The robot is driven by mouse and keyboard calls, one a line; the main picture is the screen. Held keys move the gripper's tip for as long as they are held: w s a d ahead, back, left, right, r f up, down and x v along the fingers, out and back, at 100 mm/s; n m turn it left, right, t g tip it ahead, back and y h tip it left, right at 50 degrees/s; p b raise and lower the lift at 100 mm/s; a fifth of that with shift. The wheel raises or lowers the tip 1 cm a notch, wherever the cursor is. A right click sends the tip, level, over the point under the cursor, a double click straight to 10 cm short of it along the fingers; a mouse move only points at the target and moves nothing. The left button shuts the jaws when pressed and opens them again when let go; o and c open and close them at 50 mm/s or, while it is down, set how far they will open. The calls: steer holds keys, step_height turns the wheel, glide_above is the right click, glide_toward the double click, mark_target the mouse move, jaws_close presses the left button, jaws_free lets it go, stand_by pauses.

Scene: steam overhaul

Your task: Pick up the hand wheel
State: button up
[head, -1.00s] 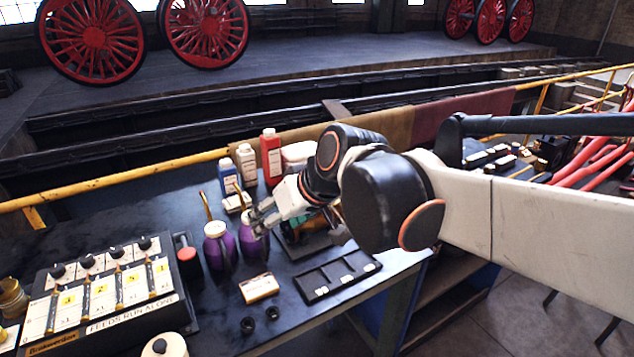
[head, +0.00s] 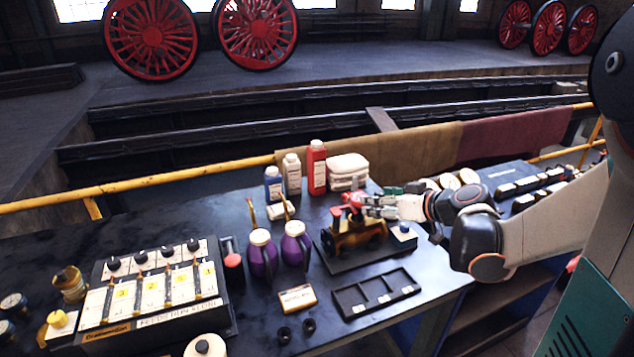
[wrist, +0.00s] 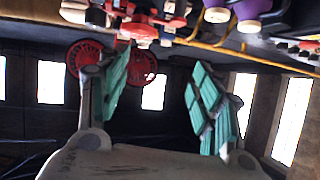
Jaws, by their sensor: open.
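A red hand wheel (head: 352,198) sits on top of a brass-coloured valve body (head: 350,235) on the dark workbench. My gripper (head: 370,204) reaches in from the right, its fingertips close to the red wheel. In the head view I cannot tell whether they touch it. In the wrist view my gripper (wrist: 160,62) has its two green-padded fingers spread wide, with nothing held between them. A red round part, seemingly the hand wheel (wrist: 140,33), shows just beyond the left fingertip in that view.
Two purple jugs (head: 262,256) stand left of the valve. Bottles (head: 317,168) stand behind it, and a black compartment tray (head: 375,293) lies in front. A control box (head: 155,285) fills the bench's left.

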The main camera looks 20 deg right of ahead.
steer(key=shift+t+h, duration=0.4)
steer(key=shift+t, duration=0.2)
steer(key=w+f+b, duration=0.1)
steer(key=w+f, duration=0.1)
steer(key=w, duration=0.1)
steer(key=w+f+b, duration=0.1)
steer(key=w+f, duration=0.1)
steer(key=w, duration=0.2)
steer(key=w+f+b, duration=0.1)
steer(key=w+f, duration=0.1)
steer(key=w, duration=0.1)
steer(key=shift+w+d+f, duration=0.2)
steer(key=shift+w+d, duration=0.15)
steer(key=shift+w, duration=0.05)
steer(key=shift+r, duration=0.1)
steer(key=c, duration=1)
